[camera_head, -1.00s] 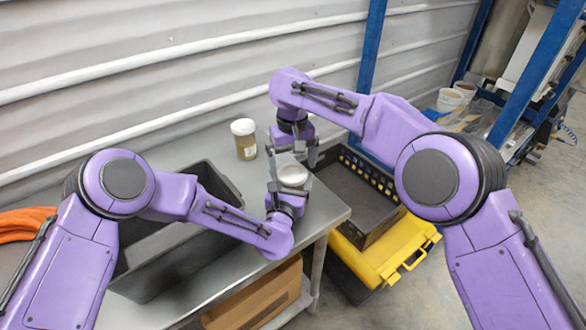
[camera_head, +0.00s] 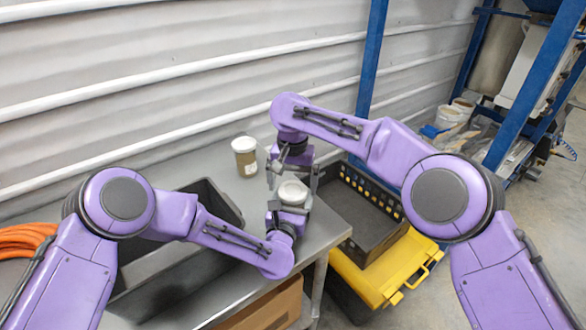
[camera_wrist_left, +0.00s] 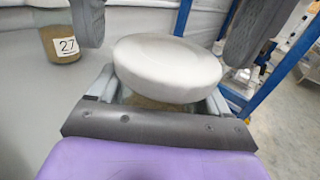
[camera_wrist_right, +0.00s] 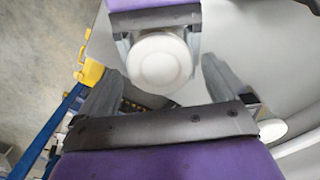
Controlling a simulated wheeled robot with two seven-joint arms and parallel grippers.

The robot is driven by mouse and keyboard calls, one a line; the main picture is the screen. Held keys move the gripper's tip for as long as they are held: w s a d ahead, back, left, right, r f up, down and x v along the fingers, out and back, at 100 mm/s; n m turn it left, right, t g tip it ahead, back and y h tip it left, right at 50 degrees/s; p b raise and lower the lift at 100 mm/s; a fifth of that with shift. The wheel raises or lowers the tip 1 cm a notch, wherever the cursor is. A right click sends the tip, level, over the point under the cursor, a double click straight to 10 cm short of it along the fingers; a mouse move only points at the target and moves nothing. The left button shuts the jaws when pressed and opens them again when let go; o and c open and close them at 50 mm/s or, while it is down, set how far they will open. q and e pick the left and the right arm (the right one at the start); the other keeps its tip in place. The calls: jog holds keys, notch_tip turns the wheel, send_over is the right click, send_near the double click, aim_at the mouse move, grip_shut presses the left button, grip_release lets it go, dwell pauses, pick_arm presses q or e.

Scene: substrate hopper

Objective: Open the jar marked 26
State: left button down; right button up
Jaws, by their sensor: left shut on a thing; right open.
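My left gripper (camera_head: 290,209) is shut on an upright jar with a white lid (camera_head: 292,192), held above the table's right end. The lid fills the middle of the left wrist view (camera_wrist_left: 168,67); the jar's label is hidden. My right gripper (camera_head: 293,181) points down from above, open. The right wrist view shows the round lid top (camera_wrist_right: 160,62) beyond the open fingers. Another white-lidded jar (camera_head: 245,157) stands on the table, marked 27 in the left wrist view (camera_wrist_left: 65,44).
A grey bin (camera_head: 222,205) stands on the metal table (camera_head: 325,222) at left. A dark open tray (camera_head: 350,205) rests over a yellow case (camera_head: 400,272) to the right of the table. Orange hose (camera_head: 25,240) lies at far left. A blue rack post (camera_head: 368,60) stands behind.

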pick_arm(q)
jog(key=shift+f, duration=0.15)
pick_arm(e)
jog(key=shift+f, duration=0.9)
jog(key=c, duration=1.1)
jog(key=shift+o, duration=0.2)
jog(key=n, duration=0.6)
jog(key=shift+n, duration=0.4)
jog(key=o, duration=1.1)
jog(key=shift+c, duration=0.2)
